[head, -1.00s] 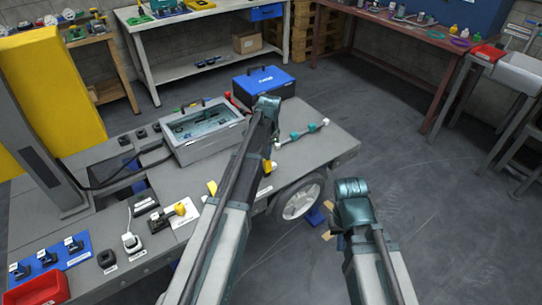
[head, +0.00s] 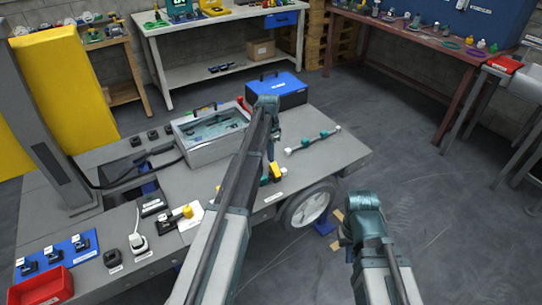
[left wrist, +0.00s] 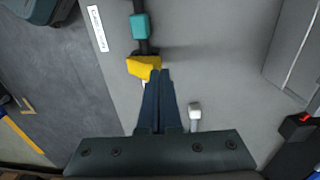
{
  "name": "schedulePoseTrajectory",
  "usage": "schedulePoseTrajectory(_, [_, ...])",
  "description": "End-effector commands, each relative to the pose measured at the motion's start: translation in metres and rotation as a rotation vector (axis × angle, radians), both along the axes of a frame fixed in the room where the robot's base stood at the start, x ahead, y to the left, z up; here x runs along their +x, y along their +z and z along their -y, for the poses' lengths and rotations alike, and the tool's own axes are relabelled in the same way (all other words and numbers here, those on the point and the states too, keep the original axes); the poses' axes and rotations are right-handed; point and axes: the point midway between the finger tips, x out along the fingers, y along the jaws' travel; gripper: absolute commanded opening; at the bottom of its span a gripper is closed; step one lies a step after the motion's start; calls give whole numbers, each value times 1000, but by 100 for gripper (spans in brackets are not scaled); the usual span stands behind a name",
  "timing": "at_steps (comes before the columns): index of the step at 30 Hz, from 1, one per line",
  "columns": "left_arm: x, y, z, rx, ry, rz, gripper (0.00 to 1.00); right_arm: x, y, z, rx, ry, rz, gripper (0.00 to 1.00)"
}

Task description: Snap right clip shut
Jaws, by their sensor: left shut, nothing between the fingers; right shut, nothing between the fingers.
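A yellow clip lever (left wrist: 143,67) stands beside a dark rod with a teal block (left wrist: 138,25) in the left wrist view. In the head view a yellow part (head: 277,172) shows at the grey chassis deck's (head: 330,165) front edge, by my left arm. My left gripper (left wrist: 160,73) is shut and empty, its dark fingertips close against the lever's right side; I cannot tell if they touch. A small grey-white peg (left wrist: 195,112) stands right of the fingers. Whether the clip is closed is unclear. My right gripper is hidden; only its arm shows at lower right.
A rod with teal pieces and white ends (head: 313,140) lies on the deck. A wheel (head: 308,206) sits below the deck edge. The floor at right is open.

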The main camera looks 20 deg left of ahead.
Motion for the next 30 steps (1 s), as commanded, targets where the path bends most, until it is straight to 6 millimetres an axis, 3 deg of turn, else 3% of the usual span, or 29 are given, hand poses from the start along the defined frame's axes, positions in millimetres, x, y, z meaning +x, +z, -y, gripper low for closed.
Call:
schedulePoseTrajectory(9, [0, 15, 0, 0, 0, 0, 0, 0, 15, 0, 0, 0, 0, 0])
schedulePoseTrajectory(23, [0, 17, 1, 1, 0, 1, 0, 0, 17, 0, 0, 0, 0, 0])
schedulePoseTrajectory(30, [-2, 33, 7, 0, 0, 0, 0, 0, 33, 0, 0, 0, 0, 0])
